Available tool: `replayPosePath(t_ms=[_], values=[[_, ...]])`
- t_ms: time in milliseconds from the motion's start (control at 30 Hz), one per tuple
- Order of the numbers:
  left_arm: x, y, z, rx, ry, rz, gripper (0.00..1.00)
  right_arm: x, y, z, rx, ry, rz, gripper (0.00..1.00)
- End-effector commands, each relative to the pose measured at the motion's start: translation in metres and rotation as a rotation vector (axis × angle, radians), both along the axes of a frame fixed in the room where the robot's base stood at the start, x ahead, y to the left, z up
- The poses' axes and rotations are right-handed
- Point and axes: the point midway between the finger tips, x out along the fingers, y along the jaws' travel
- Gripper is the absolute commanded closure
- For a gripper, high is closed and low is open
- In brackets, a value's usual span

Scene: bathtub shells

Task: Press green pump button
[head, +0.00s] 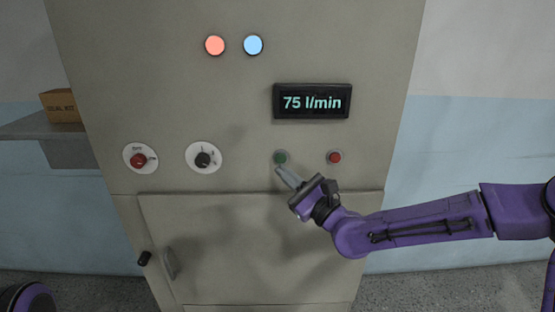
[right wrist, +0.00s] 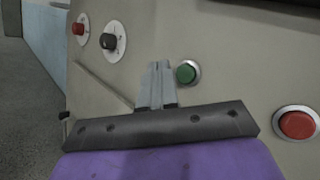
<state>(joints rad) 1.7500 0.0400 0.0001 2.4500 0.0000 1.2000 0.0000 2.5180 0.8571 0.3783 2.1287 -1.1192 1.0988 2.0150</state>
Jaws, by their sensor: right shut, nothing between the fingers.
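The green pump button (head: 280,157) is on the front of the grey cabinet (head: 170,90), below the display. It also shows in the right wrist view (right wrist: 186,73), in a metal ring. My right gripper (head: 279,170) is shut and empty. Its fingertips are just below the green button in the head view. In the right wrist view the fingertips (right wrist: 159,64) appear just left of the button. I cannot tell whether they touch the panel. My left gripper is not in view; only a bit of my own body shows at the lower left.
A red button (head: 335,157) sits right of the green one. A red rotary switch (head: 138,159) and a black knob (head: 203,158) are to the left. The display (head: 312,102) reads 75 l/min. Red (head: 215,45) and blue (head: 253,44) lamps are lit above. A shelf (head: 45,127) holds a cardboard box (head: 61,106).

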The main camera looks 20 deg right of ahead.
Motion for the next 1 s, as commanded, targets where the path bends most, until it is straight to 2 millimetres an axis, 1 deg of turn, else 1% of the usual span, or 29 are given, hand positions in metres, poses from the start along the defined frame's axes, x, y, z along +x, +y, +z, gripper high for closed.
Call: replayPosePath(t_ms=[167,300,867,933,1000], values=[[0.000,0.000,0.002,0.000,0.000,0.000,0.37,-0.017,0.005,0.001,0.001,0.000,0.001,1.00],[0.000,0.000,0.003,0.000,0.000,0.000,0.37,-0.024,0.007,0.000,-0.001,0.000,0.001,1.00],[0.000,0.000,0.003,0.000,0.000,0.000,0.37,-0.024,0.007,0.000,-0.003,-0.001,-0.001,1.00],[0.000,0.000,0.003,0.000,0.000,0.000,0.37,-0.024,0.007,0.000,-0.039,-0.020,-0.014,1.00],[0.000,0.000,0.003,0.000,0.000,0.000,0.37,-0.023,0.005,-0.001,-0.138,-0.066,-0.060,1.00]])
